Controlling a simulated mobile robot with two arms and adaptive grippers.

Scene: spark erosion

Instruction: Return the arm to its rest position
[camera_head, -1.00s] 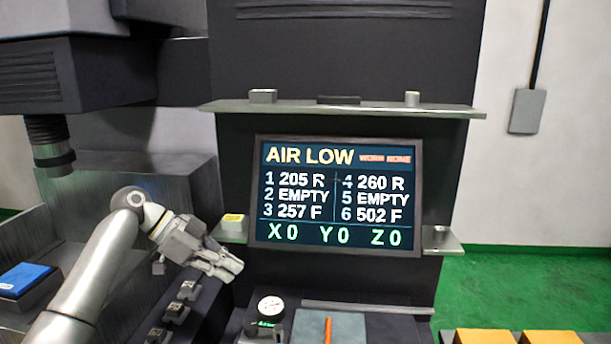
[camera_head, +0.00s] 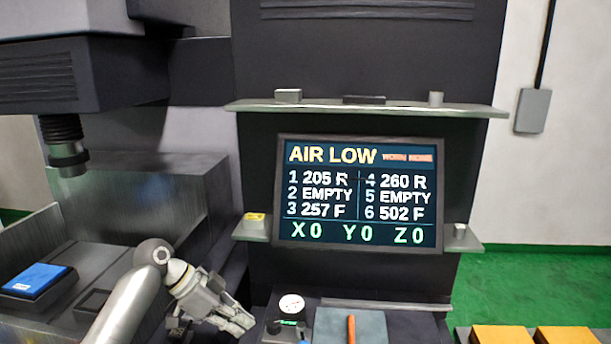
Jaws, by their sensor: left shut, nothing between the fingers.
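My left arm comes in from the lower left of the head view. My left gripper (camera_head: 240,318) is shut and empty, in front of the dark machine and left of the round pressure gauge (camera_head: 291,303). It appears apart from the gauge. My right gripper is not in view.
The machine's screen (camera_head: 359,194) reads AIR LOW above a numbered list. A yellow button (camera_head: 255,217) sits on a small ledge left of it. An orange stick (camera_head: 351,328) lies on a grey pad (camera_head: 375,325). Yellow blocks (camera_head: 502,337) are at lower right. A blue block (camera_head: 35,279) is at left.

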